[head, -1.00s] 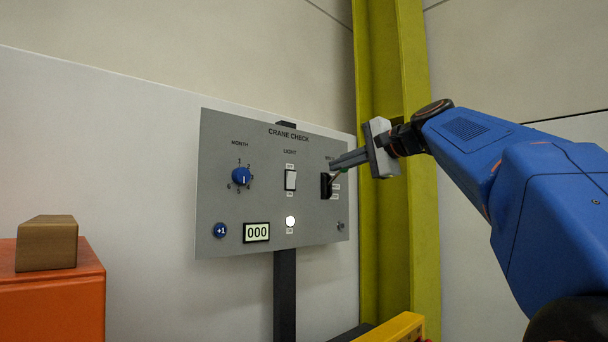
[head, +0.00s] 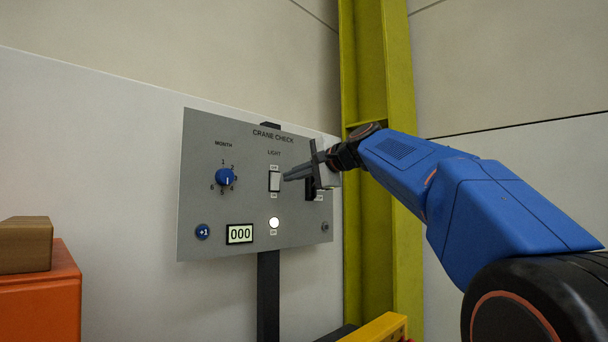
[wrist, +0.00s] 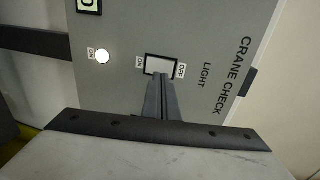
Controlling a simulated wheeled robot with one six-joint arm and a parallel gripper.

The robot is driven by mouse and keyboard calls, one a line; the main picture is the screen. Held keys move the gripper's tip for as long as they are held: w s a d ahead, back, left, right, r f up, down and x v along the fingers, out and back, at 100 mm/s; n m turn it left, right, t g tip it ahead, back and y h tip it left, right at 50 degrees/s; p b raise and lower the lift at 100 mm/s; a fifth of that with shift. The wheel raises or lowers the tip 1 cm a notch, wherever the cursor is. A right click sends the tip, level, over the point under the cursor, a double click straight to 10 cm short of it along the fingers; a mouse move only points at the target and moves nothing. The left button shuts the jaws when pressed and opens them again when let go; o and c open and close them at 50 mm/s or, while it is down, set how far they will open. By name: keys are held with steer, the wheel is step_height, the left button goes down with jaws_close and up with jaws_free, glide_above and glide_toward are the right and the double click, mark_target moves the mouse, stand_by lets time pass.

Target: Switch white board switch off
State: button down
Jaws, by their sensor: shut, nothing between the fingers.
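The white rocker switch (head: 274,181) sits in a black frame under the word LIGHT on the grey CRANE CHECK panel (head: 205,140). Its OFF label is above and its ON label below. The round lamp (head: 274,222) below it is lit white. My gripper (head: 287,178) is shut and empty, its tips at the right edge of the switch in the head view. In the wrist view the shut fingertips (wrist: 163,78) overlap the edge of the white switch (wrist: 161,65). I cannot tell whether they touch it.
The panel also holds a blue MONTH dial (head: 225,177), a blue +1 button (head: 203,232), a 000 display (head: 240,234) and a black switch (head: 311,190), partly hidden by my gripper. A yellow-green column (head: 365,80) stands right. An orange block (head: 45,300) bears a brown box (head: 25,245).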

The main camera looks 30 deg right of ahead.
mark_target(277, 177)
steer(key=shift+w+a+r, duration=0.1)
steer(key=shift+w+a, duration=0.1)
steer(key=shift+w, duration=0.35)
steer(key=shift+w+a+r, duration=0.1)
steer(key=shift+w+a, duration=0.1)
steer(key=shift+w, duration=0.35)
steer(key=shift+w+a+r+g, duration=0.15)
steer(key=shift+w+a+g, duration=0.1)
steer(key=shift+g, duration=0.25)
